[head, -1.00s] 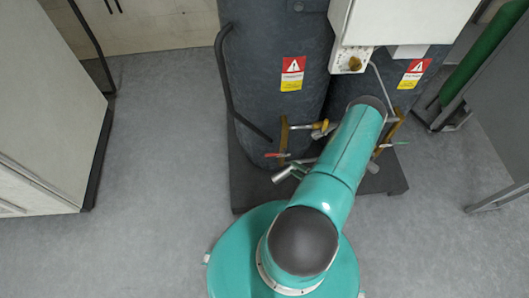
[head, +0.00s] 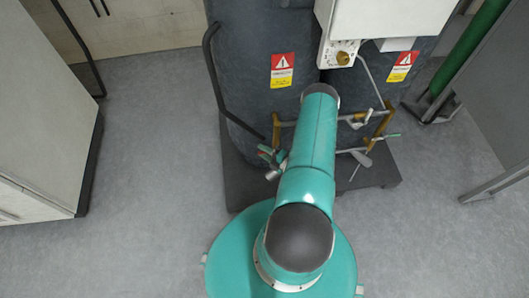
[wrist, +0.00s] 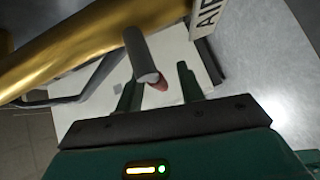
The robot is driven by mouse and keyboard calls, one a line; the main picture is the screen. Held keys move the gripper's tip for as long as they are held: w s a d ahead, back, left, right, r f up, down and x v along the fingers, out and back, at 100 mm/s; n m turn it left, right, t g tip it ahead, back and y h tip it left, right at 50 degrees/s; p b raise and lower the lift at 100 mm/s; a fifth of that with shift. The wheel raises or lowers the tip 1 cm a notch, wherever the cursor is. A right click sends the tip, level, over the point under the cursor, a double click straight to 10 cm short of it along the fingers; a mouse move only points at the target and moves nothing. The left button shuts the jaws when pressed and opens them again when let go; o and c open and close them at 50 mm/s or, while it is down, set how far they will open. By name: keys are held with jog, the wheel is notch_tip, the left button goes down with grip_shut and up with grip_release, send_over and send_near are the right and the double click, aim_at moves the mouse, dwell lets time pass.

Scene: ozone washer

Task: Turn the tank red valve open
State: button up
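The red valve shows in the wrist view as a small red piece (wrist: 160,83), mostly hidden behind a grey cylindrical pipe end (wrist: 144,62). In the head view a bit of red (head: 264,153) shows at the lower left of the tank's brass pipework. My gripper (wrist: 157,76) is open, with its two dark green fingers apart. The red piece appears between the fingers in the picture; I cannot tell whether either finger touches it. In the head view my gripper (head: 273,157) is beside the valve, partly hidden by my arm.
Two dark tanks (head: 262,95) stand on a dark base (head: 240,185). A thick brass pipe (wrist: 70,55) crosses the wrist view, with an AIR label (wrist: 207,15) near it. A second brass fitting (head: 378,122) lies right of my arm.

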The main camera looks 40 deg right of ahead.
grip_shut()
jog(key=shift+r, duration=0.15)
jog(key=m+t, duration=0.1)
jog(key=r+m+t, duration=0.1)
jog(key=shift+s+d+r+m+t, duration=0.1)
jog(key=shift+d+r+m+t, duration=0.1)
jog(key=shift+r+m+t, duration=0.1)
jog(key=shift+s+d+r+m+t, duration=0.1)
jog(key=shift+r+m+t, duration=0.2)
jog(key=shift+m+t, duration=0.25)
jog(key=shift+s+d+r+m+t, duration=0.1)
jog(key=shift+r+m+t, duration=0.15)
jog(key=shift+m+t, duration=0.3)
jog(key=m+t, duration=0.1)
jog(key=r+m, duration=0.1)
jog(key=shift+s+d+m+t+h, duration=0.2)
jog(key=shift+d+m+t+h, duration=0.1)
jog(key=shift+t+h, duration=0.1)
jog(key=shift+s+d+r+m+t+h, duration=0.2)
jog(key=shift+m+t+h, duration=0.35)
jog(key=shift+m, duration=0.5)
jog(key=shift+s+d+r+m+t+h, duration=0.1)
jog(key=shift+d+r+m+t+h, duration=0.35)
jog(key=shift+m, duration=0.6)
jog(key=shift+a+f, duration=0.1)
jog(key=shift+f, duration=0.05)
